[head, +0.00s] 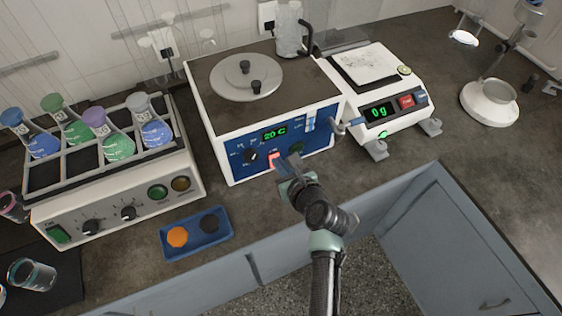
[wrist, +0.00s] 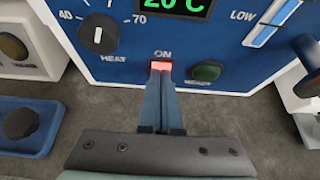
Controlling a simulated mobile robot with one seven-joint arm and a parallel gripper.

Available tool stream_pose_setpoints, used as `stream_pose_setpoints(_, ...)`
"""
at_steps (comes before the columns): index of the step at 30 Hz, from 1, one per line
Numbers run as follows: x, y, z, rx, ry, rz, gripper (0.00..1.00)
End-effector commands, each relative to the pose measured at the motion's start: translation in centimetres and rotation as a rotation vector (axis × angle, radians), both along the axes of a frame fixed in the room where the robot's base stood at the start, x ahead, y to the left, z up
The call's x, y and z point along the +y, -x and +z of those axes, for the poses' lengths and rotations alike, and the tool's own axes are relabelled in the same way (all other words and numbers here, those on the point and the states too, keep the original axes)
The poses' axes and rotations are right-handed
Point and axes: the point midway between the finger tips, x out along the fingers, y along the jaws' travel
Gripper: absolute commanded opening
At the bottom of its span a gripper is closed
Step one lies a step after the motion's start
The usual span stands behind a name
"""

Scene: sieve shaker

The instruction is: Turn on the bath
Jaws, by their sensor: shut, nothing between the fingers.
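The bath (head: 222,135) is a white box with a blue front panel, a round lid and a green display reading 20 C. Its red ON switch (head: 274,160) is lit. In the wrist view the lit switch (wrist: 161,66) shows just past my fingertips, under the word ON. My gripper (head: 287,166) is shut and empty, its tips at the switch; it also shows in the wrist view (wrist: 160,80). The tips look to be touching or very near the switch, and they cover its lower part. A HEAT knob (wrist: 98,34) and a green button (wrist: 206,72) flank the switch.
A shaker (head: 120,205) with several stoppered flasks stands to the left. A blue tray (head: 196,247) with an orange and a dark disc lies in front. A balance (head: 402,88) reading 0 g stands to the right. The bench front is mostly clear.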

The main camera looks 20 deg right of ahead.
Motion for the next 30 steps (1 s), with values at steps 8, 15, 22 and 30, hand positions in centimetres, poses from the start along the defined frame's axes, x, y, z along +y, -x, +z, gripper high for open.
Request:
stream_pose_setpoints(8, 0.0, 0.0, 0.4, 0.0, 0.0, 0.0, 0.0)
stream_pose_setpoints(15, 0.0, 0.0, 1.4, 0.0, 0.001, 0.0, 0.0)
stream_pose_setpoints(22, 0.0, 0.0, 1.5, 0.0, 0.001, 0.0, 0.0)
stream_pose_setpoints(30, -0.1, 0.1, 1.5, 0.0, 0.0, 0.0, 0.0)
